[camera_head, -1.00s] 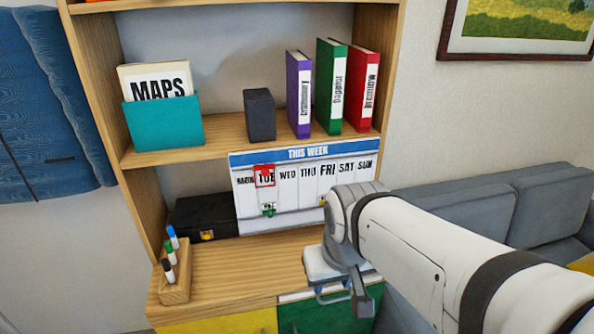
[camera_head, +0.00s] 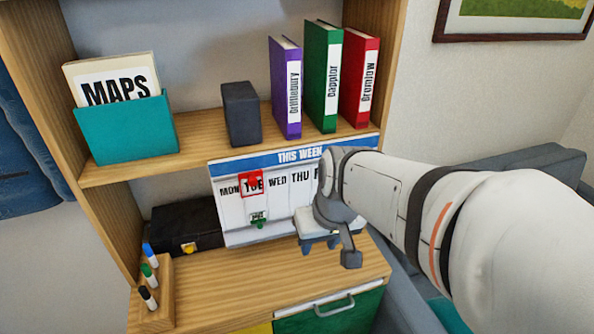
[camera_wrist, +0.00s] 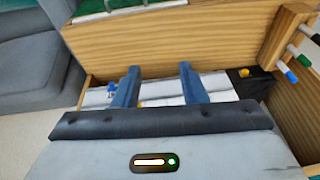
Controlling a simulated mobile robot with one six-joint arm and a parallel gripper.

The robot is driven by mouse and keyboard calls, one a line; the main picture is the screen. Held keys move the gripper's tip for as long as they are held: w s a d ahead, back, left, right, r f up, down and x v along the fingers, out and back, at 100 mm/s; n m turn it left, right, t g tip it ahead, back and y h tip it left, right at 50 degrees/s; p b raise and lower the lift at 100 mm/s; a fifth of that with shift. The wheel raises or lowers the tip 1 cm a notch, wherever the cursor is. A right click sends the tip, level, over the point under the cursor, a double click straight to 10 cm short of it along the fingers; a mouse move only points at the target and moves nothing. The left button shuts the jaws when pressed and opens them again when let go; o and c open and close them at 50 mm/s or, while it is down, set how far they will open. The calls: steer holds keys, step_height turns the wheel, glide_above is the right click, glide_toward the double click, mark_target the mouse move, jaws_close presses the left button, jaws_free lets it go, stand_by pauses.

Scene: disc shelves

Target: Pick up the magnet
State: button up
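The weekly board (camera_head: 230,212) leans on the shelf unit, its right part hidden by my arm. A red magnet (camera_head: 253,181) sits at TUE within a red frame, and a green magnet (camera_head: 259,221) is below it. In the wrist view, a yellow magnet (camera_wrist: 135,103) shows on the white board near my left-hand finger, and a blue magnet (camera_wrist: 111,88) lies just left of that finger. My gripper (camera_wrist: 157,75) is open, with two spread blue fingers and nothing held. In the head view my gripper (camera_head: 328,250) is in front of the board's lower right.
A black box (camera_head: 186,226) with a yellow latch stands left of the board. A marker holder (camera_head: 152,312) is at the front left. Above are a teal MAPS holder (camera_head: 125,130), a dark block (camera_head: 241,114) and three binders. The wooden counter (camera_head: 230,285) is mostly clear.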

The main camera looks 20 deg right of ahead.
steer(key=w+d+f+m+t, duration=0.1)
steer(key=w+d+f, duration=0.3)
steer(key=w+d, duration=0.25)
steer(key=w+d+f+m+t, duration=0.1)
steer(key=w+d+f, duration=0.35)
steer(key=d, duration=0.25)
steer(key=w+f, duration=0.5)
steer(key=shift+f+y, duration=0.3)
steer(key=shift+a, duration=0.1)
jaws_close()
